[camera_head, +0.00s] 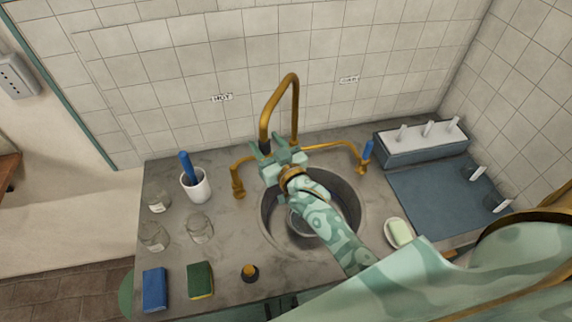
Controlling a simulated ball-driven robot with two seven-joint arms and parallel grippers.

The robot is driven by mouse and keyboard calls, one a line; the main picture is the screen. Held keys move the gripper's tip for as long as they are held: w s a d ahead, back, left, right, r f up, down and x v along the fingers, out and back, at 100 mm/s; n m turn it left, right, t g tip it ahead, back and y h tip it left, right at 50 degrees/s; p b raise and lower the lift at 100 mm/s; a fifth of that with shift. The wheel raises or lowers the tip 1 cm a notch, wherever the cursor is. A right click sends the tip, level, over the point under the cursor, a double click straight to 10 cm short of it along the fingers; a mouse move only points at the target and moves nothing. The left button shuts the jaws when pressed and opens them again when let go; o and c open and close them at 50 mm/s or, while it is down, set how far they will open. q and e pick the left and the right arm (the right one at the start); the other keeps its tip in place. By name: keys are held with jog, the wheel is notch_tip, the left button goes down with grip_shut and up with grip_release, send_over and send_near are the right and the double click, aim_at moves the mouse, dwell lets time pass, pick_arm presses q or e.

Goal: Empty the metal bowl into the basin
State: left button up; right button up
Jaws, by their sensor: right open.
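The round metal basin (353,205) is sunk into the grey counter under the brass tap (291,83). A smaller round metal shape (296,224), which looks like the metal bowl, shows inside the basin. My right forearm covers much of it, so its contents cannot be made out. My right gripper (273,153) is open above the back left part of the basin, close to the dark end of the tap's spout. Whether it touches the spout is unclear. My left gripper is not in view.
Left are a white cup (196,188) with a blue-handled tool, several clear glasses (200,228), a blue sponge (155,289) and a green one (200,280). Right are a soap dish (398,234), blue mat (432,198) and rack (423,145).

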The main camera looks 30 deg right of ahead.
jog(key=s+d, duration=0.1)
jog(key=s, duration=1.1)
jog(key=shift+s+d+b, duration=0.15)
jog(key=shift+s+b, duration=0.15)
jog(key=shift+b, duration=0.05)
